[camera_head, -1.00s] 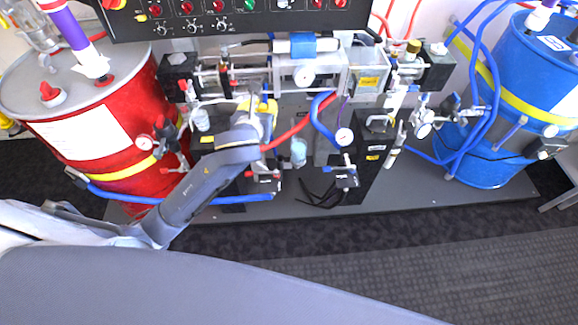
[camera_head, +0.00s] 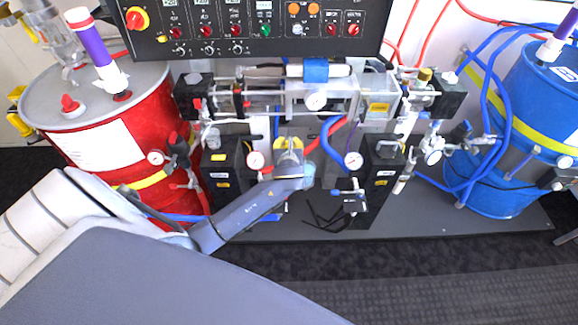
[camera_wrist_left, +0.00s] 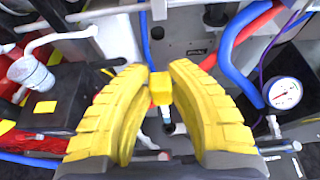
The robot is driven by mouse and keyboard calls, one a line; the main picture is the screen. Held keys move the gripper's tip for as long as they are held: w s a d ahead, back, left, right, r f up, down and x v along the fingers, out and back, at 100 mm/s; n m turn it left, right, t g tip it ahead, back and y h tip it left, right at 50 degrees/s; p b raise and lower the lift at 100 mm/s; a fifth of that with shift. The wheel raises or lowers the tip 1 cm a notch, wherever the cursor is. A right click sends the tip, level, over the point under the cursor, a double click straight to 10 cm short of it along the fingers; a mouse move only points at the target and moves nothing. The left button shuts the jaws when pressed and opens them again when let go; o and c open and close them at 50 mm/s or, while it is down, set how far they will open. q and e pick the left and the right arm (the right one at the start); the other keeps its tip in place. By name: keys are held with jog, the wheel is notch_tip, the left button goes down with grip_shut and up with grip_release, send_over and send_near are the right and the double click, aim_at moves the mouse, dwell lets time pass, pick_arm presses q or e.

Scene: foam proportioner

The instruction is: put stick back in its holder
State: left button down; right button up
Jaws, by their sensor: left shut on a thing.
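My left gripper (camera_head: 289,145) is in front of the middle of the machine in the head view, between two black boxes. In the left wrist view its yellow ribbed fingers (camera_wrist_left: 161,88) close on a small yellow block, which I take to be an end of the stick (camera_wrist_left: 161,90). The rest of the stick is hidden or too small to make out. I cannot tell which part of the machine is the stick's holder. My right gripper is not in view.
A red drum (camera_head: 80,165) stands at left and a blue drum (camera_head: 510,120) at right. Blue hoses (camera_head: 331,140) and a pressure gauge (camera_head: 353,160) are close right of the gripper. The black left box (camera_head: 222,165) is close on its left. Dark floor in front is clear.

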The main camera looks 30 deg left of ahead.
pick_arm(q)
notch_tip(320, 180, down, 12)
jog(key=shift+r, duration=0.25)
dwell(0.4)
jog(key=shift+f, duration=0.35)
jog(key=c, duration=1.3)
grip_release()
jog(key=shift+r, duration=0.1)
